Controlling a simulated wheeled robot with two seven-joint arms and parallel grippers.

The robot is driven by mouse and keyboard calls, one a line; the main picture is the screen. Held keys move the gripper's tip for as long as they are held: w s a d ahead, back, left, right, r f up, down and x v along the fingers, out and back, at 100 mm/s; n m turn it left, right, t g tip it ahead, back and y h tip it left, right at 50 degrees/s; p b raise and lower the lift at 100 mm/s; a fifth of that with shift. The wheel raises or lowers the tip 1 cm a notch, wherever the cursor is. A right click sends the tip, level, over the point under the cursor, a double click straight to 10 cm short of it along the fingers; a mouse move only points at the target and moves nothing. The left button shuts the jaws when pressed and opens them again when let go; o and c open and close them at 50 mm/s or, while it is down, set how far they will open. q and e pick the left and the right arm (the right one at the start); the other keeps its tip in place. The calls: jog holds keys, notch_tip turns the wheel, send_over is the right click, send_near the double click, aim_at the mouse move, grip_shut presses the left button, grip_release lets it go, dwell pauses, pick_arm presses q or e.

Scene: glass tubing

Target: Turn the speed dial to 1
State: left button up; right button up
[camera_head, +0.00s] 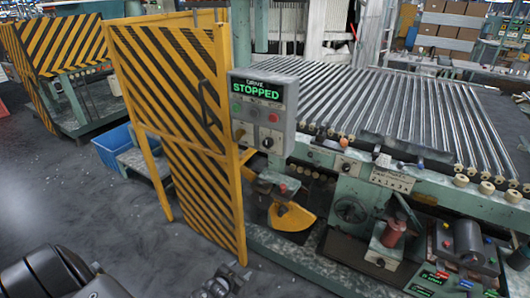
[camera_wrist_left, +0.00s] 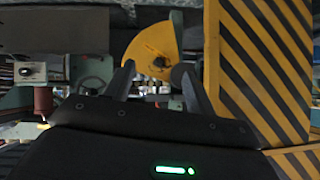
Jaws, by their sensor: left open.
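A grey control box (camera_head: 265,105) on the yellow guard's right edge shows "DRIVE STOPPED" in green. My right gripper is out of view.
A yellow-and-black striped guard (camera_head: 185,110) stands left of the box. A yellow fan-shaped part (camera_head: 293,217) sits low; it also shows beyond the fingers in the left wrist view (camera_wrist_left: 155,50). Metal rollers (camera_head: 390,105) fill the machine top. Grey floor (camera_head: 110,225) at left is clear.

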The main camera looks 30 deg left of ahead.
pick_arm(q)
jog(key=w+a+r+t, duration=0.1)
jog(key=w+r+t, duration=0.3)
jog(key=r, duration=0.5)
jog(key=w+a+r+t, duration=0.1)
jog(key=w+a+r, duration=0.1)
jog(key=w+r, duration=0.6)
jog(key=n+t, duration=0.1)
jog(key=t, duration=0.6)
send_near(267, 146)
jog(key=shift+h, duration=0.4)
jog(key=x, duration=0.2)
jog(key=p+x, duration=0.1)
jog(key=x, duration=0.1)
jog(key=p+x, duration=0.1)
jog(key=x, duration=0.2)
jog(key=shift+a+r, duration=0.15)
jog(key=shift+a, duration=0.15)
jog(key=shift+w+r, duration=0.2)
jog(key=shift+w, duration=0.5)
jog(key=shift+n, duration=0.3)
jog(key=c, duration=1)
